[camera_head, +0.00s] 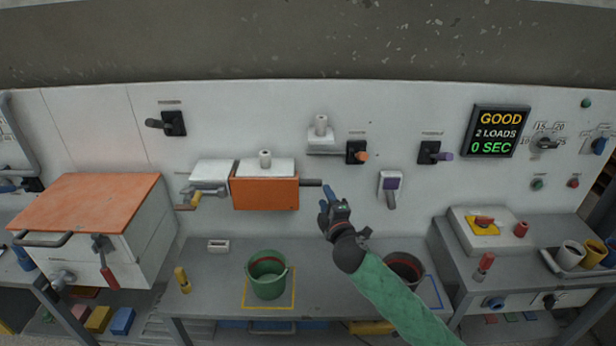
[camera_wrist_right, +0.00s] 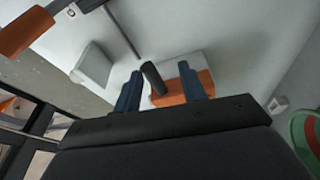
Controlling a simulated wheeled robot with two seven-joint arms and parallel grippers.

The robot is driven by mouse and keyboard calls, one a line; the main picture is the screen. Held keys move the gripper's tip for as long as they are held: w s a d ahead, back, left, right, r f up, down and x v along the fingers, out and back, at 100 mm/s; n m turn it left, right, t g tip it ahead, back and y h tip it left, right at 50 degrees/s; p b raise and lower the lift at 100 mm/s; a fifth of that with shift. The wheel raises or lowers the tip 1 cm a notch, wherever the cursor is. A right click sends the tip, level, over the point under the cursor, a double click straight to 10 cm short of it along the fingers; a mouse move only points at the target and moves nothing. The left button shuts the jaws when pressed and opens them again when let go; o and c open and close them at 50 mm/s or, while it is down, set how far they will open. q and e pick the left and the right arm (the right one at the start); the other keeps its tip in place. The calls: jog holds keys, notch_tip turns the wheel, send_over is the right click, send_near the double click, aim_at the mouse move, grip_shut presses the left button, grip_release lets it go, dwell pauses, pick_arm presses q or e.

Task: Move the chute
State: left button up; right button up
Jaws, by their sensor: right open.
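The orange-fronted box with a white top (camera_head: 265,193), which looks like the chute, sits on the white wall panel left of the middle. A dark handle (camera_head: 311,183) sticks out from its right side. My right gripper (camera_head: 328,193) is just right of the handle's end, its blue fingers raised. In the right wrist view my gripper (camera_wrist_right: 158,72) is open, and the dark handle (camera_wrist_right: 153,78) shows between the two fingers, with the orange part (camera_wrist_right: 172,98) beyond. I cannot tell whether either finger touches the handle. My left gripper is not in view.
A green bucket (camera_head: 267,276) stands in a yellow square on the bench below; a dark bucket (camera_head: 404,270) is partly behind my right arm. A display (camera_head: 497,131) reads GOOD, 2 LOADS, 0 SEC.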

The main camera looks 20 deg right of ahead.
aim_at(312, 185)
jog(key=w+a+r+n+y+p, duration=0.1)
jog(key=w, duration=0.1)
jog(key=w+a+n+y+p, duration=0.1)
jog(key=w, duration=0.1)
jog(key=w+a+r+n+t+p, duration=0.1)
jog(key=w+n, duration=0.1)
jog(key=shift+w+r+y, duration=0.15)
jog(key=shift+r+y, duration=0.2)
jog(key=shift+y, duration=0.05)
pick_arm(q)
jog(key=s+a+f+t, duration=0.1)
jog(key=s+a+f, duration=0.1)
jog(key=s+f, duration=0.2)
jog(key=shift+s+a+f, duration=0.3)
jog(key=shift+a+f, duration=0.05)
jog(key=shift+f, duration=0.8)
pick_arm(e)
jog(key=shift+w+a, duration=0.1)
jog(key=shift+w, duration=0.55)
jog(key=shift+c, duration=0.2)
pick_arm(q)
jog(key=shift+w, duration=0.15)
pick_arm(e)
grip_shut()
